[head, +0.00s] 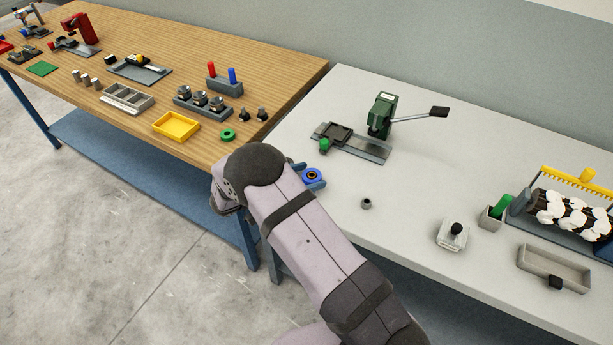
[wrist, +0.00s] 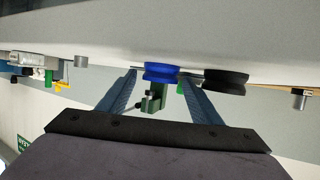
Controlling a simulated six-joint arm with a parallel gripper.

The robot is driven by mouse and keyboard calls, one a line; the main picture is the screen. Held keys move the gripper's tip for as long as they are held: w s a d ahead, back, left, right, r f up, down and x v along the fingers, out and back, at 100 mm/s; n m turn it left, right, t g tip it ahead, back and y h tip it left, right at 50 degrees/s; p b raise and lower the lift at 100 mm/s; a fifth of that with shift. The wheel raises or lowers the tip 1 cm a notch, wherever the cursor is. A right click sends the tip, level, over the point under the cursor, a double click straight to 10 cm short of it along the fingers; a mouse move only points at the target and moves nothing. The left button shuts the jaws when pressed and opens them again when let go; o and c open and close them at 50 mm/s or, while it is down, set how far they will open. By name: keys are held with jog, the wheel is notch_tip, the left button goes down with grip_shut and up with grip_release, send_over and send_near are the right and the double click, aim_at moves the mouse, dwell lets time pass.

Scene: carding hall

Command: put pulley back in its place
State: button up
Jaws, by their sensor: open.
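A blue pulley (head: 312,174) with a dark centre sits on the near left part of the white table. My gripper (head: 309,178) is open, with its blue fingers on either side of the pulley. In the wrist view, which shows the table at the top, the blue pulley (wrist: 161,73) lies between the tips of my open gripper (wrist: 158,77). Contact with the fingers cannot be made out. A black pulley (wrist: 226,78) is just right of the right finger there; in the head view I cannot see it.
The green lever press (head: 381,116) stands behind on the white table (head: 440,165). A small grey cylinder (head: 366,203) is right of my gripper. A green ring (head: 228,134) and a yellow tray (head: 176,125) lie on the wooden table. The white table's middle is mostly clear.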

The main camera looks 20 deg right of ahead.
jog(key=b+v, duration=0.4)
jog(key=v, duration=0.8)
jog(key=w+a+r+n+t+y, duration=0.2)
jog(key=w+r+n+t+y, duration=0.4)
jog(key=w+y, duration=0.5)
jog(key=s+d+f+n+g, duration=0.2)
jog(key=s+d+g, duration=0.1)
jog(key=s, duration=0.8)
jog(key=s+d+f+n+g+y, duration=0.1)
jog(key=s+d+f+n+g, duration=0.2)
jog(key=s, duration=0.9)
jog(key=s+d+f+n+g, duration=0.2)
jog(key=s+d+f+g, duration=0.1)
jog(key=s, duration=0.8)
jog(key=shift+s+d+g+y, duration=0.3)
jog(key=shift+d+g+y, duration=0.15)
jog(key=shift+g, duration=0.75)
